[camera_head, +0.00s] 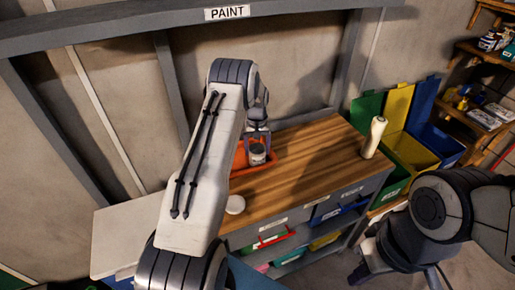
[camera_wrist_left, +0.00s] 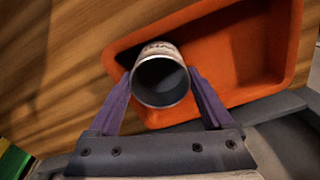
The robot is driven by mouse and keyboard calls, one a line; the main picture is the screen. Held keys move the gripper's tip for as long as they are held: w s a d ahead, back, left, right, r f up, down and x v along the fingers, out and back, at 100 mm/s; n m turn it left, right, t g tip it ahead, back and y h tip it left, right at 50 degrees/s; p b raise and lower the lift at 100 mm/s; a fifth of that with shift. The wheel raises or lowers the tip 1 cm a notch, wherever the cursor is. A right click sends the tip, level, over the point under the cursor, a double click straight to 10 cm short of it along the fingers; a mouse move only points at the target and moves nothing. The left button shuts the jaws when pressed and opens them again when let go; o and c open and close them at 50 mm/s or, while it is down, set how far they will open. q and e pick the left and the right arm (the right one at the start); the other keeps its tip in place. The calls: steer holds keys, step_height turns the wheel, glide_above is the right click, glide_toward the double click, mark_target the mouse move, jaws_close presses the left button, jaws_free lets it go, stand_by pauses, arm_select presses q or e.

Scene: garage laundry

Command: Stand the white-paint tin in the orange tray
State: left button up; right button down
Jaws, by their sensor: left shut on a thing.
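The white-paint tin (camera_head: 257,158) is pale with a dark round end. In the left wrist view, the tin (camera_wrist_left: 161,78) shows its round end toward the camera and some lettering on its side. My left gripper (camera_head: 257,132) is shut on it, with a purple finger on each side. The orange tray (camera_head: 239,161) lies on the wooden worktop, partly hidden by my left arm. In the wrist view the tin overlaps the near corner of the tray (camera_wrist_left: 262,50); I cannot tell whether it touches the tray floor. My right gripper (camera_head: 364,268) hangs low at the right, its fingers unclear.
The wooden worktop (camera_head: 315,165) is clear right of the tray. A cream roll-like object (camera_head: 374,137) stands near its right end. A white round item (camera_head: 235,204) sits at the front edge. Green, yellow and blue bins (camera_head: 410,150) stand at the right. Shelves with drawers lie below.

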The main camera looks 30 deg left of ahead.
arm_select(q)
steer(key=shift+f, duration=0.2)
steer(key=o, duration=1.3)
steer(key=shift+r, duration=0.1)
